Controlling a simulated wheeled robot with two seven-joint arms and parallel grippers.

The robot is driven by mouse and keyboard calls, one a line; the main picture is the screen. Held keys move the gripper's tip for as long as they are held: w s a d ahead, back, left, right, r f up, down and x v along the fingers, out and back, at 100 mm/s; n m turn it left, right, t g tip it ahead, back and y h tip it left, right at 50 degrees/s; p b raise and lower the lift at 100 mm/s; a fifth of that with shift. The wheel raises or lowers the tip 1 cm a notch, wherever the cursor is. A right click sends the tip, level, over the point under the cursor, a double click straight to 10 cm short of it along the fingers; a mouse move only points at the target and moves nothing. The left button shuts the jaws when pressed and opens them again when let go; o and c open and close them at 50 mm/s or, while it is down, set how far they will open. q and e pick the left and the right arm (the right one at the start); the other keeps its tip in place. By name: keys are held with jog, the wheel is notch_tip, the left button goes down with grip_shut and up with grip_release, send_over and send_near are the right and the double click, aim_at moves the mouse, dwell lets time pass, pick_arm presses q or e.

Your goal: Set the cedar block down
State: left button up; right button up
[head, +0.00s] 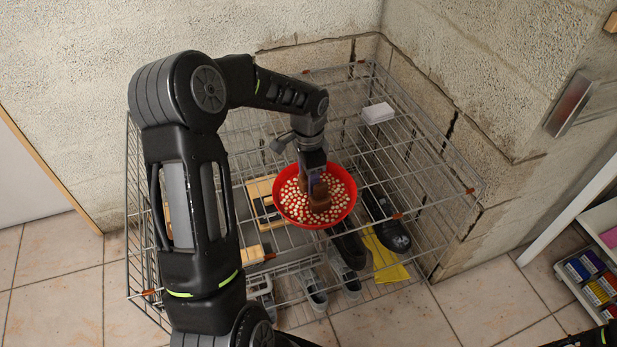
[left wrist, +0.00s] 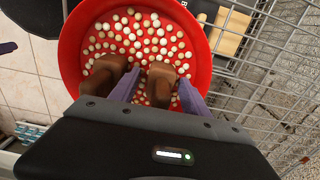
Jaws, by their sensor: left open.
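The brown cedar block (head: 320,203) is at the red bowl (head: 347,211), over the white balls in it. It also shows in the left wrist view (left wrist: 160,84) at the fingertips, as two brown parts. My left gripper (head: 315,180) points down into the bowl. Its purple fingers are open and close around the block. I cannot tell whether they touch it, and the block's underside is hidden. The bowl stands on the top of a wire rack (head: 250,165).
A white box (head: 377,113) sits at the rack's back right. Dark shoes (head: 388,225) and a yellow cloth (head: 385,262) are low in the rack. Pale wooden pieces (head: 256,254) lie left of the bowl. Walls close off the back and right.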

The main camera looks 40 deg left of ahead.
pick_arm(q)
notch_tip(320, 180, up, 12)
jog(key=shift+r+p, duration=0.15)
jog(key=shift+p, duration=0.2)
